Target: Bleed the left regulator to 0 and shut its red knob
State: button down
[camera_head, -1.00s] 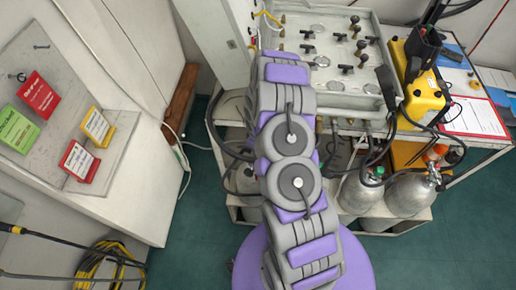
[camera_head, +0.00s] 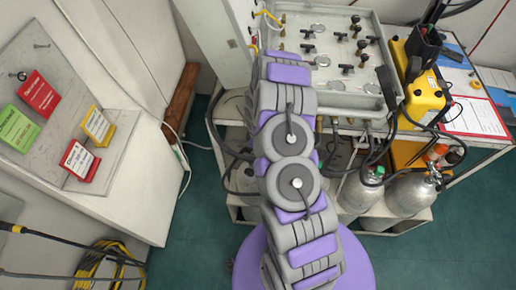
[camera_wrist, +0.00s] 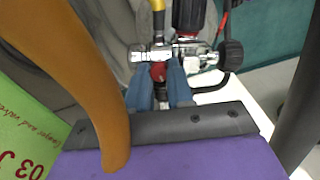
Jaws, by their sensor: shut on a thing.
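In the wrist view, a chrome regulator body (camera_wrist: 185,55) lies across the top middle, with a black round knob (camera_wrist: 230,53) on its right end. A small red knob (camera_wrist: 158,72) is below its left part. The two blue fingers of my gripper (camera_wrist: 158,85) stand on either side of the red knob and are shut on it. The fingers partly cover the knob, so its turn position cannot be told. No gauge reading is legible. In the head view my arm hides my gripper and the regulator.
A grey valve panel (camera_head: 333,20) with several black knobs is at the top. A yellow case (camera_head: 422,95) stands to its right; silver cylinders (camera_head: 409,195) are below. Cards, one green (camera_head: 18,130), are on the left. A green card (camera_wrist: 25,135) is in the wrist view.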

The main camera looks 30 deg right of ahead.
jog(key=c, duration=1)
grip_release()
jog(key=shift+r, duration=0.1)
notch_tip(320, 180, up, 17)
jog(key=shift+r+p, duration=0.1)
jog(key=shift+p, duration=0.9)
